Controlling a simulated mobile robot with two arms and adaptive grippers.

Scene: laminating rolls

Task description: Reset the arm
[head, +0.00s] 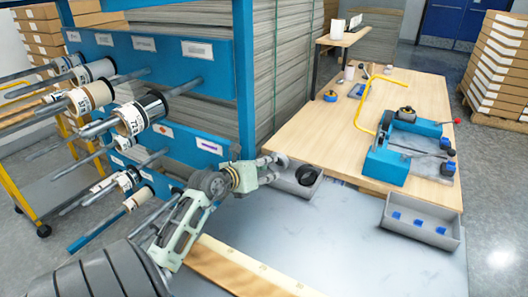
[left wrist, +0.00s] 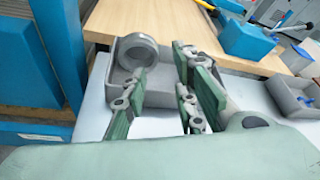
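My left gripper (head: 276,160) reaches in from the left in the head view, over the near-left edge of the wooden table (head: 330,130). In the left wrist view its fingers (left wrist: 160,85) stand apart with nothing between them. Just beyond them is a grey bin (head: 298,190) with a dark roll (head: 306,175) in it. In the left wrist view the roll (left wrist: 138,52) shows as a grey ring at the bin's left end, behind the left finger. My right gripper is not in view.
A blue rack (head: 150,50) with rolls on rods (head: 130,118) stands close on the left. A second grey bin (head: 420,222) holds blue pieces at the right. A blue device (head: 390,160) sits on the table. Stacked boxes (head: 498,60) stand far right.

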